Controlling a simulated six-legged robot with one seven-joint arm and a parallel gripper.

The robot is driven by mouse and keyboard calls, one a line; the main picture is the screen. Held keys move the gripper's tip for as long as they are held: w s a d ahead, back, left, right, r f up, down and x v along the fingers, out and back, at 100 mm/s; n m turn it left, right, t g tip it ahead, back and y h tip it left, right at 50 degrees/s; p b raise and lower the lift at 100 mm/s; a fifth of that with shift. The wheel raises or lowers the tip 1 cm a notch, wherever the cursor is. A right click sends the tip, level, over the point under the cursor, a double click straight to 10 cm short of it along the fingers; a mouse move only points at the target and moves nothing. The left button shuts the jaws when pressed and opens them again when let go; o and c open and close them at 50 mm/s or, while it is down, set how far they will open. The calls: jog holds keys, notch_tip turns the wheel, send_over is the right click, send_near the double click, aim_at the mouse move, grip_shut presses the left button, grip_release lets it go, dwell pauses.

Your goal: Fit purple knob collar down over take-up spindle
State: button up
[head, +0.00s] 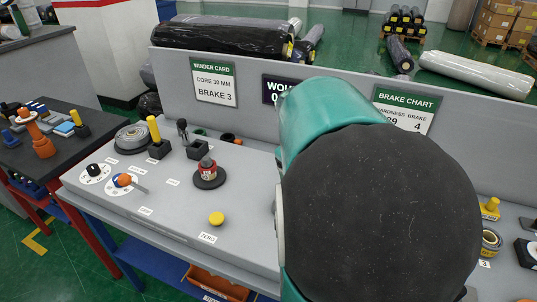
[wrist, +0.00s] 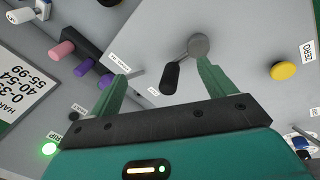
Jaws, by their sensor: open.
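In the wrist view my gripper (wrist: 163,74) is open, its two green fingers apart with nothing between the tips touching them. A lever with a black handle (wrist: 171,78) and a grey round hub (wrist: 198,45) lies on the panel beyond the fingers. Left of the fingers a dark rack carries a pink knob (wrist: 62,50) and purple pieces (wrist: 84,68), one of which may be the purple knob collar. I cannot tell which post is the take-up spindle. In the head view my own arm hides the gripper and the panel behind it.
A yellow button (wrist: 283,70) marked ZERO is right of the fingers; it also shows in the head view (head: 216,218). A red-topped piece (head: 208,170) stands on the grey bench (head: 180,218). A side table (head: 70,150) is at left. A low back wall carries cards.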

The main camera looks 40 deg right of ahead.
jog(key=s+d+f+y, duration=0.3)
jog(key=s+d+f, duration=0.2)
jog(key=s+d, duration=0.75)
jog(key=shift+m+g, duration=0.3)
jog(key=f, duration=0.3)
jog(key=w+f, duration=0.1)
jog(key=f, duration=0.2)
jog(key=d+f, duration=0.1)
jog(key=f, duration=0.1)
jog(key=shift+w+d+f, duration=0.1)
jog(key=shift+w+f, duration=0.15)
jog(key=shift+f, duration=0.15)
jog(key=f, duration=0.5)
jog(key=shift+s+f, duration=0.1)
jog(key=shift+s, duration=0.15)
jog(key=shift+d, duration=0.1)
jog(key=c, duration=1.2)
